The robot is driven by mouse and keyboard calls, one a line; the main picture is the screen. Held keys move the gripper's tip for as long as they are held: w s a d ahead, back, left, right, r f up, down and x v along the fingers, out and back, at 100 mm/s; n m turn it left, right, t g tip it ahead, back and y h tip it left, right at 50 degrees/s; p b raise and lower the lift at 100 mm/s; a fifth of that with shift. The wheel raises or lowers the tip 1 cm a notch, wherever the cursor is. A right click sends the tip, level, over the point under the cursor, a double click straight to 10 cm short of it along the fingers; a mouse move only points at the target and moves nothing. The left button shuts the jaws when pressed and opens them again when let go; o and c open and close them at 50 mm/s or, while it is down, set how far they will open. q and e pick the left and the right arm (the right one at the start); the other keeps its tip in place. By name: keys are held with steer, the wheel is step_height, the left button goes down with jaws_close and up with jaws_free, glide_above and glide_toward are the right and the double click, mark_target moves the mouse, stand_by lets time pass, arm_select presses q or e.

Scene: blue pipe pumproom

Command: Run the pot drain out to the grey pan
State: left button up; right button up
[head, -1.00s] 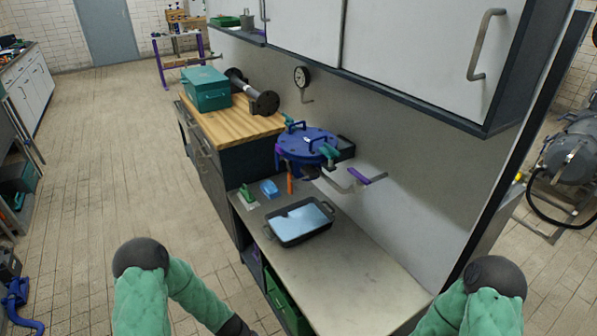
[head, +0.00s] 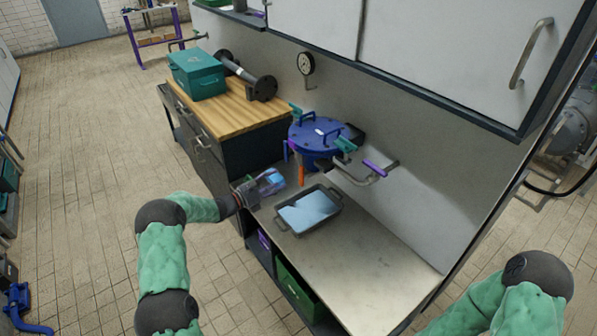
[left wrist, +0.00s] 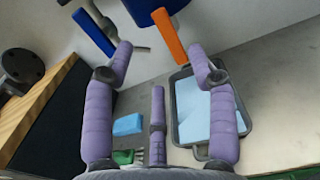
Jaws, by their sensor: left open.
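A blue lidded pot (head: 318,137) stands at the wall end of the metal counter. An orange bar (head: 301,172) hangs at its front, and it shows in the left wrist view (left wrist: 168,36). A blue bar (left wrist: 94,32) hangs to its left. I cannot tell which part is the drain. The grey pan (head: 320,227) sits on the counter below the pot, with a flat pale blue surface inside. My left gripper (head: 277,180) is open and empty, left of the pan, with its purple fingers (left wrist: 160,52) pointing towards the pot's front. My right gripper is out of view.
A light blue block (left wrist: 127,124) and a green brush-like item (left wrist: 123,157) lie on the counter, left of the pan. A pipe with a purple handle (head: 375,169) juts out right of the pot. A wooden worktop (head: 238,124) bears a teal box (head: 197,75). The counter's right part is clear.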

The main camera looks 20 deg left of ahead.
mark_target(308, 173)
arm_select(q)
steer(key=b+x, duration=0.2)
steer(key=x, duration=0.7)
steer(key=shift+w+d, duration=0.2)
steer(key=shift+d, duration=0.05)
steer(key=shift+c, duration=0.3)
steer(key=shift+f, duration=0.1)
jaws_close()
